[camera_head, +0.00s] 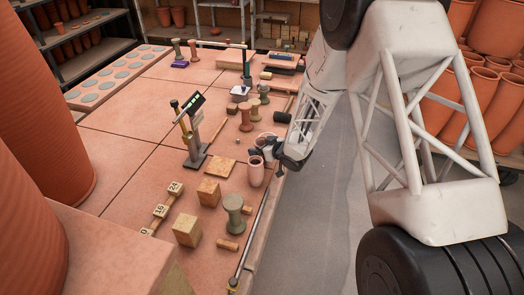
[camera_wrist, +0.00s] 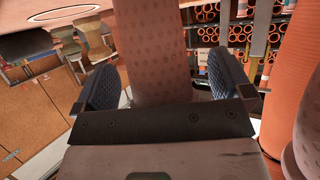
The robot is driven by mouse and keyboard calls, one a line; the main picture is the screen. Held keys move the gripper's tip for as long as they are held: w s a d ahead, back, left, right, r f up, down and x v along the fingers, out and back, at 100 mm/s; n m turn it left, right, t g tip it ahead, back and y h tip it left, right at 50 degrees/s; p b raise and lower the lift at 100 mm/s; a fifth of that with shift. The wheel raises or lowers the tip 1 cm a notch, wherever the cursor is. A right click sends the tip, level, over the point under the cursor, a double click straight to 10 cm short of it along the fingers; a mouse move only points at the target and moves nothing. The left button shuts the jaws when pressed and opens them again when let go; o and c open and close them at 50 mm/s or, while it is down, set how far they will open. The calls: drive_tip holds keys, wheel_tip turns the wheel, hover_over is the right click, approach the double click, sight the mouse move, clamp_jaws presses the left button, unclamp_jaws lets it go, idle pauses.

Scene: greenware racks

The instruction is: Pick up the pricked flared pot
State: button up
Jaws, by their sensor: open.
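In the wrist view, a brownish-pink pot with rows of small pricked marks (camera_wrist: 155,45) stands between the two dark, ribbed finger pads of my gripper (camera_wrist: 165,88). The fingers are apart, one on each side of it; I cannot tell whether either touches. Its top runs out of the frame. In the head view, my gripper (camera_head: 268,152) is low at the table's right edge, by a pale pink pot (camera_head: 256,176) and a wider-mouthed pot (camera_head: 264,138) partly hidden behind the fingers. The prick marks are too small to see there.
A green-grey spool-shaped piece (camera_head: 233,212), wooden blocks (camera_head: 186,230) and a stand with a lit display (camera_head: 194,135) are nearby on the tiled table (camera_head: 110,185). A long rod lies along the right edge. Another pinkish pot (camera_wrist: 311,145) is close on the right in the wrist view.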

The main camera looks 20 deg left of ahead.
drive_tip(key=c, duration=1.1)
drive_tip(key=shift+r, duration=0.1)
drive_tip(key=shift+r, duration=4.9)
